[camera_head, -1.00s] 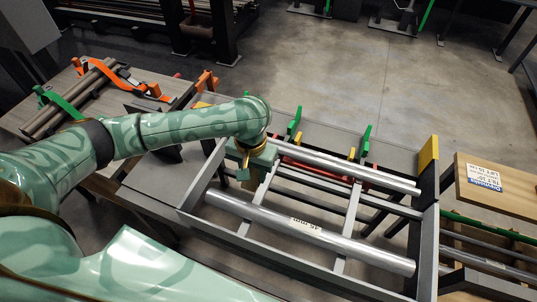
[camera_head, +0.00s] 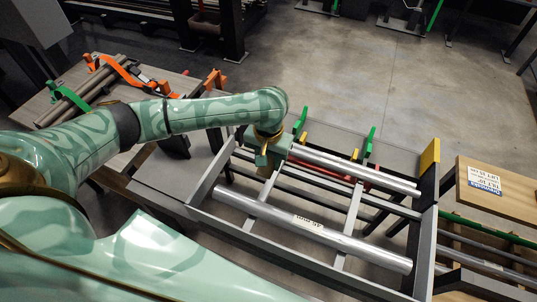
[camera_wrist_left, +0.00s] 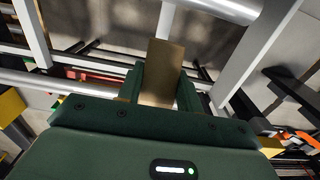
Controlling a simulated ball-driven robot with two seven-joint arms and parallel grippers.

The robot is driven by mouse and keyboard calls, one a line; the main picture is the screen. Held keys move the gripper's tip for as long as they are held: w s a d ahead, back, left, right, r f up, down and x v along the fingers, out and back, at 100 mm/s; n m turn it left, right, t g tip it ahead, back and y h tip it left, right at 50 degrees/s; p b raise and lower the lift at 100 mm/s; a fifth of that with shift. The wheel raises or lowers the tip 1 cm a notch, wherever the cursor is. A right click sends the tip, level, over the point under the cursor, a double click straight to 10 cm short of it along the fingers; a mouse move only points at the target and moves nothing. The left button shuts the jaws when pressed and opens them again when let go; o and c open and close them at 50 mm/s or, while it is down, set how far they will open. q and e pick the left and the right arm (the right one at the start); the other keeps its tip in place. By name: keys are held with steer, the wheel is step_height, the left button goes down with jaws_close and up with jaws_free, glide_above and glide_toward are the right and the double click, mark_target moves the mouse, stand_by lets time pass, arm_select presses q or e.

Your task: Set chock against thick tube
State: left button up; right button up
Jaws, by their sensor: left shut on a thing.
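The thick tube (camera_head: 270,212) is a silver pipe with a white label, lying across the grey frame. Its end part also shows at the top of the left wrist view (camera_wrist_left: 228,7). My left gripper (camera_head: 266,166) is above the frame's left part, on the far side of the thick tube, near the end of a thinner silver tube (camera_head: 360,171). In the left wrist view it is shut on a tan-brown block, the chock (camera_wrist_left: 162,68). The chock appears apart from the thick tube, though its height over the rails is unclear. My right gripper is not in view.
The grey frame (camera_head: 275,241) has cross rails and a yellow-topped post (camera_head: 429,156) at right. A side table (camera_head: 150,88) with brown tubes and orange and green clamps is at left.

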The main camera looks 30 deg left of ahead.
arm_select(q)
steer(key=b, duration=0.1)
glide_above(264, 193)
steer(key=w, duration=0.2)
steer(key=shift+w+f, duration=0.15)
steer(key=shift+f, duration=3.7)
steer(key=shift+s+f+p, duration=0.4)
steer(key=shift+s+f, duration=0.6)
steer(key=o, duration=1.1)
steer(key=shift+c, duration=0.2)
step_height(264, 193, up, 16)
steer(key=p, duration=0.6)
steer(key=shift+r+p, duration=0.2)
steer(key=shift+p, duration=0.15)
steer(key=shift+s+f, duration=0.1)
